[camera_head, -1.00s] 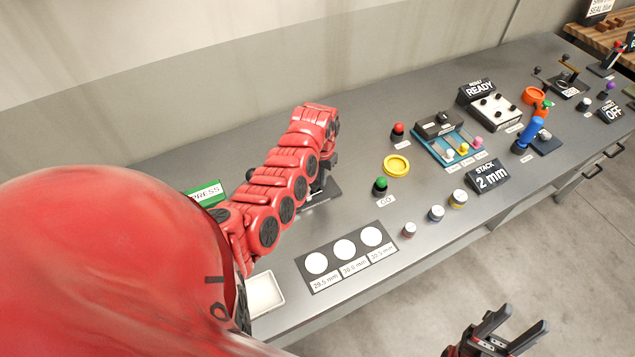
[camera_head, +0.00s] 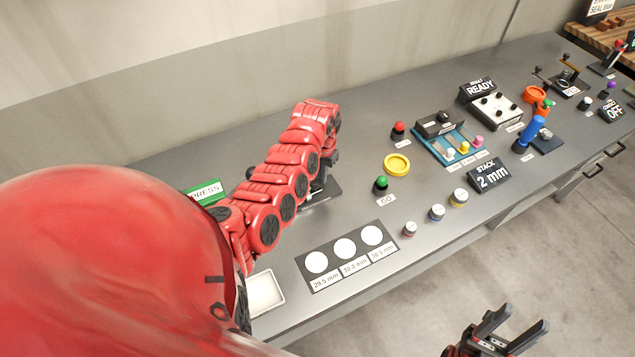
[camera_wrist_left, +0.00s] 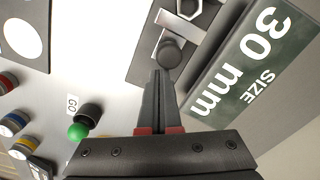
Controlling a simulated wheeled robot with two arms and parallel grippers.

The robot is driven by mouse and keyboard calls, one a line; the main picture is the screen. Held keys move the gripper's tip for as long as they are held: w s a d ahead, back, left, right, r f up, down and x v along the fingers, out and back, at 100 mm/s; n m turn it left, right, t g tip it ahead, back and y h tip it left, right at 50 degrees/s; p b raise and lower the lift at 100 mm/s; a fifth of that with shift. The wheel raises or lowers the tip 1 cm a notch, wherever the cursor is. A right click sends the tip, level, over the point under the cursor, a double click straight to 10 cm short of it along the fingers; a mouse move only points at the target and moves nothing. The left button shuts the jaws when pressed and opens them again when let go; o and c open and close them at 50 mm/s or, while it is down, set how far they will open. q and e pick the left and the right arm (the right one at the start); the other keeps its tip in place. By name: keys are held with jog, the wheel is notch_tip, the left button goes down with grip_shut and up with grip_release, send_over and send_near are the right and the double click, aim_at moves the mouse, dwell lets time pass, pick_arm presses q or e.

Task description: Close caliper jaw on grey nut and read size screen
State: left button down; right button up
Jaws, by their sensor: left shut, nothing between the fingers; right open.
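The size screen (camera_wrist_left: 243,60) in the left wrist view reads "30 mm" beside the word SIZE. Next to it is the dark caliper plate (camera_wrist_left: 188,48), with a dark round knob (camera_wrist_left: 171,51) on it. A pale six-sided nut outline (camera_wrist_left: 178,9) shows beyond the knob, cut by the top edge. My left gripper (camera_wrist_left: 161,74) is shut and empty, its tips at the knob; I cannot tell if they touch it. In the head view my left arm hides most of the caliper, leaving its base (camera_head: 326,192) in sight. My right gripper (camera_head: 513,334) is open and empty, off the bench's front edge.
A card with white discs (camera_head: 344,248) labelled in mm lies in front of the caliper. A green GO button (camera_head: 381,184), a yellow ring (camera_head: 397,165) and several small jars (camera_head: 437,213) stand to the right. A white tray (camera_head: 264,292) sits at the front left.

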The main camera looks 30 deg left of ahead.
pick_arm(q)
jog(key=shift+w+d+r+b, duration=0.1)
jog(key=shift+w+d+b, duration=0.25)
jog(key=shift+b, duration=0.15)
jog(key=shift+w+d+r, duration=0.1)
jog(key=shift+w+r, duration=0.1)
notch_tip(320, 180, up, 7)
jog(key=p, duration=0.3)
dwell(0.3)
